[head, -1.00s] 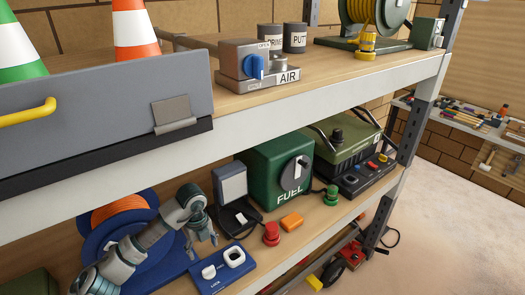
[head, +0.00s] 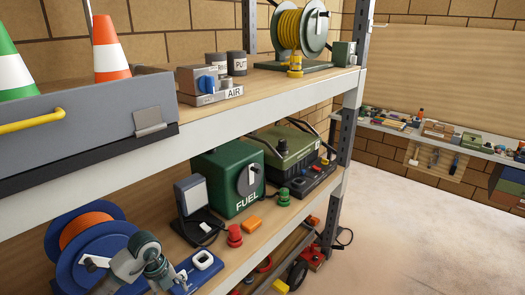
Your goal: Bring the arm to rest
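My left arm reaches in at the bottom left, in front of the lower shelf (head: 268,213). My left gripper (head: 180,278) is at the bottom edge of the view, near the blue plate (head: 186,284) with a white ring on it. It is small and partly hidden by the wrist, so I cannot tell whether it is open or whether it touches the plate. My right gripper is not in view.
A blue reel (head: 62,248) stands beside my arm. A black stand (head: 199,229), red knob (head: 234,236), orange block (head: 253,222) and green FUEL box (head: 219,172) are further right. The upper shelf's edge (head: 228,123) runs overhead. Open floor (head: 430,235) lies right.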

